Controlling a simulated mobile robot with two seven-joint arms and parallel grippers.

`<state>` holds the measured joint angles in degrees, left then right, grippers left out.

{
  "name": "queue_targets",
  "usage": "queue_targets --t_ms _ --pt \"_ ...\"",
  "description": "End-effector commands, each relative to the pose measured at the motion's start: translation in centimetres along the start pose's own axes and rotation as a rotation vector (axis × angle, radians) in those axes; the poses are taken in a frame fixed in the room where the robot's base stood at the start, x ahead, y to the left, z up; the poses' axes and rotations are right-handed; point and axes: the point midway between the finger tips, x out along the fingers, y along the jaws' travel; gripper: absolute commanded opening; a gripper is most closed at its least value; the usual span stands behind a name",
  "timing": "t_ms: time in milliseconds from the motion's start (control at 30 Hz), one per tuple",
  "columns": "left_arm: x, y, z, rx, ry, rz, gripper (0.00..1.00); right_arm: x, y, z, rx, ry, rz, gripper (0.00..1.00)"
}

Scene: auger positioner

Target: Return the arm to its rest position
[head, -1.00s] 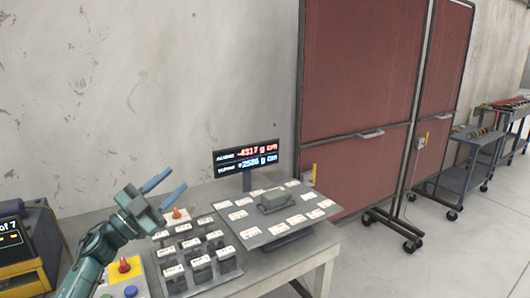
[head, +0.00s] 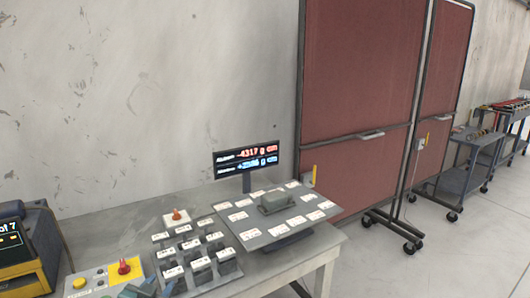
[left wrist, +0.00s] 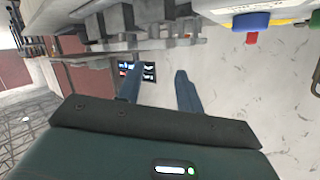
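My left gripper (head: 152,289) is at the bottom edge of the head view, low in front of the table. Only its blue-grey fingers show there, partly cut off by the frame. In the left wrist view both fingers of the gripper (left wrist: 159,72) stand apart with nothing between them, so it is open and empty. My right gripper is in neither view.
A control panel (head: 96,273) with a red knob (head: 124,267) lies just behind the left gripper. Several labelled grey blocks (head: 201,263) stand beside it. A tilted plate (head: 254,236) holds a grey block (head: 278,201) before a display (head: 246,158).

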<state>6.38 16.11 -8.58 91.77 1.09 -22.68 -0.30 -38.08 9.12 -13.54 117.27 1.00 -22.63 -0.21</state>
Motion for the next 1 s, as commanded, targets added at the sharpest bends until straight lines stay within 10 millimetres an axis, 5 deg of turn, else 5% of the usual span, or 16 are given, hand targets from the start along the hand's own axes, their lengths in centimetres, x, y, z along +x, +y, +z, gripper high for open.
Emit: queue_targets --t_ms 33,200,400,500,667,1000 --pt "-2.1 2.6 2.5 -0.015 -0.034 0.039 0.36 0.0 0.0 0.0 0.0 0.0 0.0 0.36" --pt "-10.3 10.3 8.8 -0.083 -0.136 0.158 0.36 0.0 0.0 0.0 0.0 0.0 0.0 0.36" --pt "-19.3 15.8 12.3 -0.173 -0.236 0.245 0.36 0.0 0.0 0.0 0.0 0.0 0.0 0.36" --pt "-21.9 17.1 12.8 -0.202 -0.265 0.266 0.36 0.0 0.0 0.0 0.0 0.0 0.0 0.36" --pt "-23.5 17.8 13.0 -0.22 -0.283 0.277 0.36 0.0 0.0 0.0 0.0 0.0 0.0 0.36" --pt "-23.5 17.8 13.0 -0.22 -0.283 0.277 0.36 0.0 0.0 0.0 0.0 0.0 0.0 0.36"
